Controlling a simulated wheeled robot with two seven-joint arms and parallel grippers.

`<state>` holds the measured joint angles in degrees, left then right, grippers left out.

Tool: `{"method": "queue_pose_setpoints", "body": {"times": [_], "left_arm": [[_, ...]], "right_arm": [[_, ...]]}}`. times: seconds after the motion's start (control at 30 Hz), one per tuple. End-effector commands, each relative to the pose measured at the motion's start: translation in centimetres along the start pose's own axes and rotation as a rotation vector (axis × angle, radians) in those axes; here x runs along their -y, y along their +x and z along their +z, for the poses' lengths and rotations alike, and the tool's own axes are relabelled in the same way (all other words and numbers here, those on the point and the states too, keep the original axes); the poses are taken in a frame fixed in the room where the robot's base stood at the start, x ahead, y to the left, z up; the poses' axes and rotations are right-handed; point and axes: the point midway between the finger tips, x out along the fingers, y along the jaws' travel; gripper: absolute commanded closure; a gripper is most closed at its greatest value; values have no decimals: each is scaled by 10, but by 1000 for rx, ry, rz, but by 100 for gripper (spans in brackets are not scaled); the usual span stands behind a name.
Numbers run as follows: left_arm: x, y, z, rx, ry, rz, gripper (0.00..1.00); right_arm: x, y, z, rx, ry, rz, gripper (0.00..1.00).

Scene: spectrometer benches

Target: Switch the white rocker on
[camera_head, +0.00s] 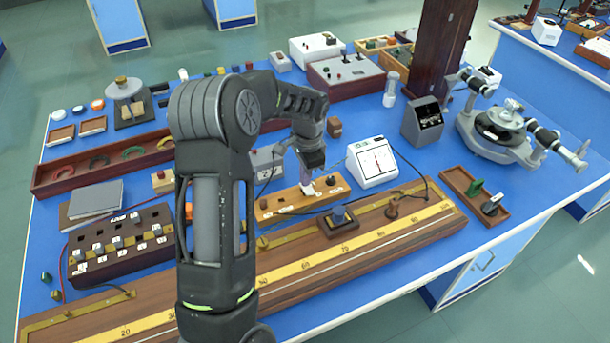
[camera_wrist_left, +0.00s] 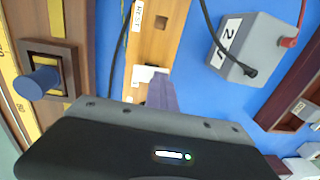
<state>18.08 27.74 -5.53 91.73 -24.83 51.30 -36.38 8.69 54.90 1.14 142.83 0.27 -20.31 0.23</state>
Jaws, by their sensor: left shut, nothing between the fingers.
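The white rocker (camera_head: 308,188) sits on a long light-wood block (camera_head: 275,205) in the middle of the bench. In the left wrist view the white rocker (camera_wrist_left: 146,74) shows on the same wood block (camera_wrist_left: 155,40), partly hidden by my finger. My left gripper (camera_head: 304,178) is shut and empty, pointing down with its tips right at the rocker. In the left wrist view the left gripper (camera_wrist_left: 160,92) overlaps the rocker's edge; I cannot tell if it touches. Which way the rocker is tipped is too small to tell. My right gripper is not in view.
A white meter (camera_head: 372,161) stands right of the block. A grey box marked 2 (camera_wrist_left: 250,45) stands behind the block.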

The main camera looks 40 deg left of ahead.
Motion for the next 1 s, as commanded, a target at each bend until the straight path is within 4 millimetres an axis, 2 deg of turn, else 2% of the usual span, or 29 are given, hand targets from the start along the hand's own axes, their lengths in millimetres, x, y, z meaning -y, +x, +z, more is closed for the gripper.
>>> {"method": "queue_pose_setpoints", "body": {"times": [0.2,0.67,0.87,1.0], "left_arm": [[-10,-3,0,1,1,3,100],[-11,-6,0,0,0,1,100],[-12,-24,-3,-1,1,1,100],[-13,-49,-7,-1,1,1,100]], "right_arm": [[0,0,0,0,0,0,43],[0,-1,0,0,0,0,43],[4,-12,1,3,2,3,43],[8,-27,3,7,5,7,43]]}}
